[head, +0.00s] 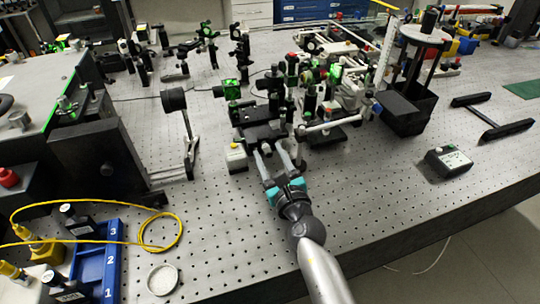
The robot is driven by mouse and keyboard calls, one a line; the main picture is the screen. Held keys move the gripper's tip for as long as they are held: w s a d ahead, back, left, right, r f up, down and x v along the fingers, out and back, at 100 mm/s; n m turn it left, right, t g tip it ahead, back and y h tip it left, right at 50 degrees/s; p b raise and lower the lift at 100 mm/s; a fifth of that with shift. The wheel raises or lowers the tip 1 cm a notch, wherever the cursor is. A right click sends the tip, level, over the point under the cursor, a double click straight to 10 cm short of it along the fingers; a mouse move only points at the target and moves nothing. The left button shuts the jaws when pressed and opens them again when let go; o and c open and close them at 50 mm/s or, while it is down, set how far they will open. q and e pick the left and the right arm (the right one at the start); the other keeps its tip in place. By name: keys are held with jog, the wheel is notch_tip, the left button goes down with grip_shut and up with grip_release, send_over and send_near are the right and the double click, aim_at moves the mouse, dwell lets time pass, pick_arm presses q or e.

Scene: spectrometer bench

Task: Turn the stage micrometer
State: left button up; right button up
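A black translation stage (258,130) with optics mounted on it stands at the middle of the perforated bench. I cannot make out its micrometer clearly; it may be hidden at the stage's near side, by my fingers. My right gripper (269,149) comes in from the bottom, and its two pale fingers point at the near side of the stage. The fingers stand apart with a visible gap. I cannot tell whether the tips touch the stage. My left gripper is not in view.
Posts and mounts crowd the bench right of the stage, with a silver rod (328,124) close to my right fingers. A black post stand (185,135) is to the left. A black box (448,161) lies at right. Yellow fibre (160,233) and a blue tray (97,262) are at lower left.

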grip_shut()
dwell(0.3)
jog(key=shift+m, duration=0.5)
jog(key=shift+m+p, duration=0.4)
jog(key=shift+m, duration=0.6)
grip_release()
jog(key=shift+s, duration=0.1)
